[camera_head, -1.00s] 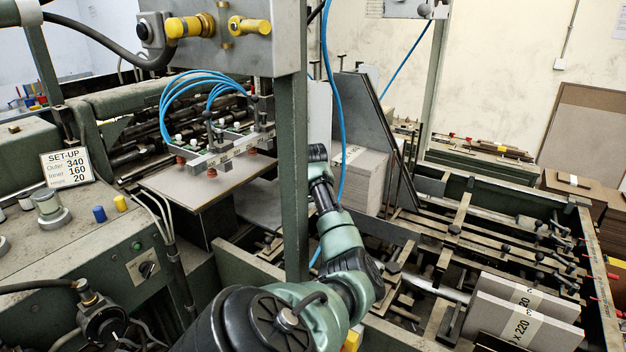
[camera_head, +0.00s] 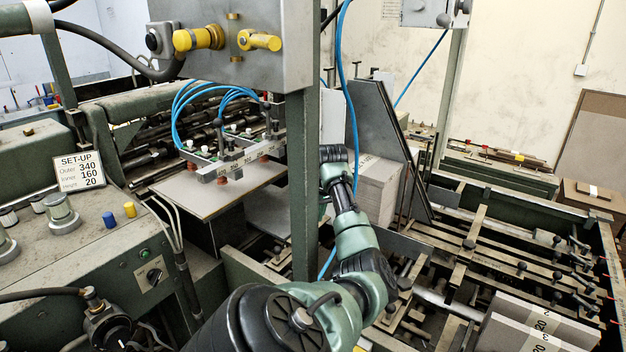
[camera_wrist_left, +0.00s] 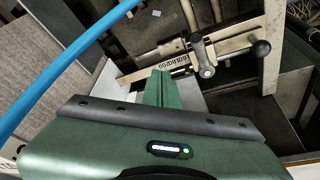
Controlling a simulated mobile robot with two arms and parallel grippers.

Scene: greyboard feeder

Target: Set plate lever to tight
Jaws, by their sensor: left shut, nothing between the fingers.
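In the left wrist view, a lever with a grey metal handle (camera_wrist_left: 203,55) sits on a bar beside a printed scale (camera_wrist_left: 173,60). I cannot tell which setting the lever stands at. My left gripper (camera_wrist_left: 160,80) has its green fingers together and empty. In that picture its tips lie below and left of the lever, apparently apart from it. In the head view my left arm reaches up beside the green post, and its fingers are not clearly visible. My right gripper is in neither view.
A green post (camera_head: 304,190) stands beside my arm. A blue hose (camera_head: 352,100) hangs by it and crosses the left of the wrist view (camera_wrist_left: 60,75). A stack of grey boards (camera_head: 378,190) stands behind. Rails and rods with knobs fill the right. A SET-UP card (camera_head: 80,172) is at left.

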